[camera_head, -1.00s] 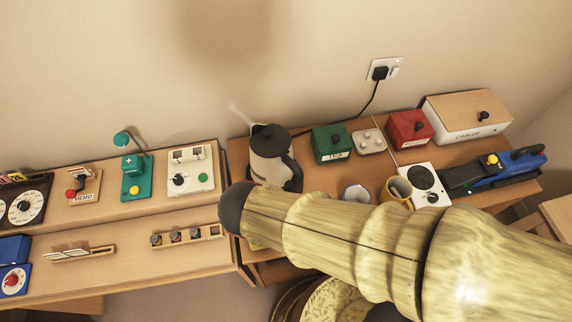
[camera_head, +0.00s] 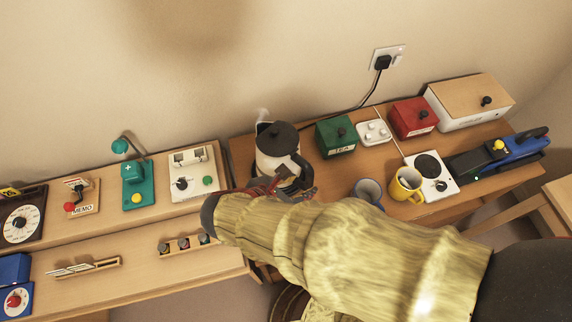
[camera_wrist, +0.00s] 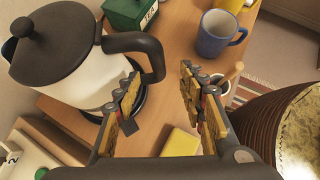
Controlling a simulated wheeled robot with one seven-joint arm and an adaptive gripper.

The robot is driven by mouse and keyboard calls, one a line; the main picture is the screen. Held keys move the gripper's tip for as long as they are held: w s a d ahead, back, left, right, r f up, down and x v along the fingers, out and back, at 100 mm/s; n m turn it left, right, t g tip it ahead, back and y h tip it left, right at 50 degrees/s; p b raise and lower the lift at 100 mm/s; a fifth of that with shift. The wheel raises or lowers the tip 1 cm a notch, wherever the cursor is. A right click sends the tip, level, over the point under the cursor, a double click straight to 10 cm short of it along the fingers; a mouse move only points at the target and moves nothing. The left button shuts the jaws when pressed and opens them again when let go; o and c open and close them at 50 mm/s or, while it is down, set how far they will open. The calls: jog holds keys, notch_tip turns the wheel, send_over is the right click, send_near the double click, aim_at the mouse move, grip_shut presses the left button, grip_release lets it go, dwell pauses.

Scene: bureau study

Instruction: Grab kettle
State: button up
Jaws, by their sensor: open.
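The kettle (camera_head: 276,148) is white with a dark lid, spout rim and handle, and stands upright on the desk near the wall. A wisp of steam rises by its spout. In the wrist view the kettle (camera_wrist: 75,75) fills the upper left, its dark handle (camera_wrist: 150,50) curving toward my gripper. My gripper (camera_wrist: 158,95) is open, its two padded fingers apart with nothing between them. The left finger is close to the kettle body below the handle; I cannot tell whether they touch. In the head view my gripper (camera_head: 282,186) is partly hidden at the kettle's front right.
A blue mug (camera_head: 368,192) and a yellow mug (camera_head: 405,184) stand to the right. A green tea box (camera_head: 336,137), red box (camera_head: 412,118) and white hotplate (camera_head: 446,188) are farther along. A white device (camera_head: 193,172) is left of the kettle. A cord runs to the wall socket.

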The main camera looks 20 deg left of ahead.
aim_at(306, 183)
jog(key=shift+b+x, duration=1.85)
jog(key=shift+x, duration=2.1)
jog(key=shift+s+a, duration=0.1)
jog(key=shift+a, duration=0.05)
jog(key=shift+c, duration=1)
jog(key=c, duration=0.8)
grip_shut()
